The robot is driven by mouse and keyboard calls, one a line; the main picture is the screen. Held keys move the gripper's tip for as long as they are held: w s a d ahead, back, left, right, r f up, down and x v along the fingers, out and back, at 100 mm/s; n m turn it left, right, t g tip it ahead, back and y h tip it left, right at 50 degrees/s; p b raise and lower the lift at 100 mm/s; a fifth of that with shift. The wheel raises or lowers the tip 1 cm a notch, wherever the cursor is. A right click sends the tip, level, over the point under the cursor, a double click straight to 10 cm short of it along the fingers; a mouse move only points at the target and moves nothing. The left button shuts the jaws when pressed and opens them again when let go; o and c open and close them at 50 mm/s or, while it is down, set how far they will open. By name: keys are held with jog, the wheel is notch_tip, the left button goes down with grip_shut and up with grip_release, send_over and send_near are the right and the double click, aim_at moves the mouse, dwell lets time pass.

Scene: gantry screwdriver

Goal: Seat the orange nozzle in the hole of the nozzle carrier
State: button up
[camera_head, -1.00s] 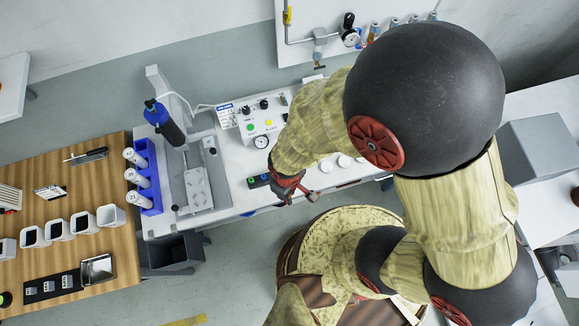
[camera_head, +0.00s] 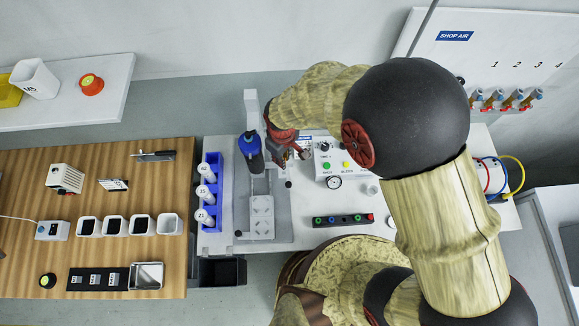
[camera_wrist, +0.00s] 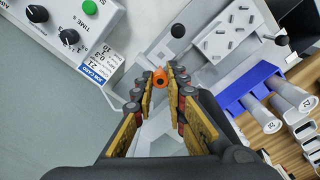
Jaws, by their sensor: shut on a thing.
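My gripper (camera_wrist: 160,85) is shut on the small orange nozzle (camera_wrist: 160,77), which shows between the fingertips in the wrist view. The nozzle has a dark round opening. In the head view my gripper (camera_head: 284,158) is just right of the gantry screwdriver's dark, blue-topped cylinder (camera_head: 251,154), and the nozzle cannot be made out. A grey gantry stand (camera_head: 253,110) rises behind. I cannot pick out the nozzle carrier or its hole with certainty; my arm and gripper cover part of that area.
A light plate with slots (camera_head: 262,213) lies on the gantry base. A blue rack (camera_head: 211,182) holding white bottles stands to its left. A control box (camera_head: 330,160) with knobs and a gauge is close on the right. A wooden table (camera_head: 60,275) with cups is at left.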

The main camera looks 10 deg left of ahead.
jog(key=shift+w+a+r, duration=0.15)
jog(key=shift+s+d+f+n, duration=0.2)
jog(key=shift+d+f+n, duration=0.05)
jog(key=shift+f+n, duration=0.05)
jog(key=shift+f+b, duration=1.75)
jog(key=shift+f, duration=0.55)
jog(key=shift+f, duration=0.15)
jog(key=shift+f+b, duration=0.3)
jog(key=shift+f, duration=0.05)
jog(key=shift+f+b, duration=1)
jog(key=shift+f, duration=0.6)
jog(key=o, duration=0.7)
jog(key=shift+c, duration=0.2)
jog(key=shift+o, duration=0.6)
jog(key=shift+a+r, duration=0.1)
